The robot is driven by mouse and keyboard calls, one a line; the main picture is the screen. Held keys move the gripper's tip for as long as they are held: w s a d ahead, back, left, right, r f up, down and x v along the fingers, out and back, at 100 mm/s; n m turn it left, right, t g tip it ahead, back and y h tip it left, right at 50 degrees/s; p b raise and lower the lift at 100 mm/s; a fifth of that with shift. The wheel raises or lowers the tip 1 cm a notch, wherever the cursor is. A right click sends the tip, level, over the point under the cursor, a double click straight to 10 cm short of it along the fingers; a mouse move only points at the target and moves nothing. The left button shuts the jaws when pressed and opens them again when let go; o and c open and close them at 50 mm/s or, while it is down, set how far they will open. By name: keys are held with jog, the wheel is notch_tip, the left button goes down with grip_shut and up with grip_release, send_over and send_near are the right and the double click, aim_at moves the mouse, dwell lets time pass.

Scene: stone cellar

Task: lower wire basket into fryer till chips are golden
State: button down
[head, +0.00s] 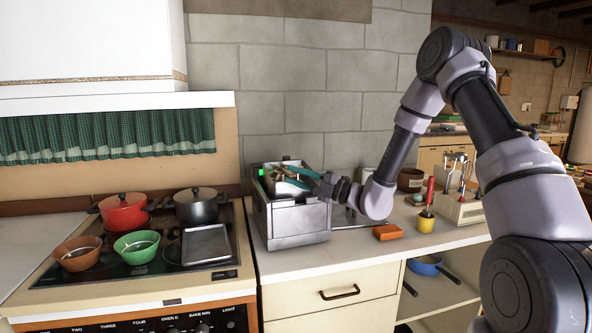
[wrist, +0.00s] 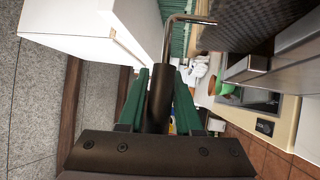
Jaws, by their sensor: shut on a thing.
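The steel fryer (head: 300,222) stands on the counter, left of my arm, with a small green light on its left side. The wire basket (head: 303,163) is at the fryer's top opening, and its mesh wall (wrist: 240,28) fills the upper right of the wrist view. Small stick-like chips (head: 280,173) show at the basket; their colour is hard to judge. My gripper (head: 298,178) has teal fingers. In the wrist view they are shut around the dark basket handle (wrist: 156,100), from which a bent metal rod runs. The oil and basket bottom are hidden.
Left is a stove with a red pot (head: 124,212), black pot (head: 196,206), bowls and a metal tray (head: 205,245). Right of the fryer are an orange block (head: 388,232), a yellow cup (head: 426,222) and a utensil holder (head: 460,208). The counter front is clear.

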notch_tip(320, 180, down, 9)
jog(key=shift+r, duration=0.15)
dwell(0.8)
dwell(0.5)
jog(key=shift+s+a+f, duration=0.1)
jog(key=shift+s+f, duration=0.4)
jog(key=shift+f, duration=0.25)
dwell(5.4)
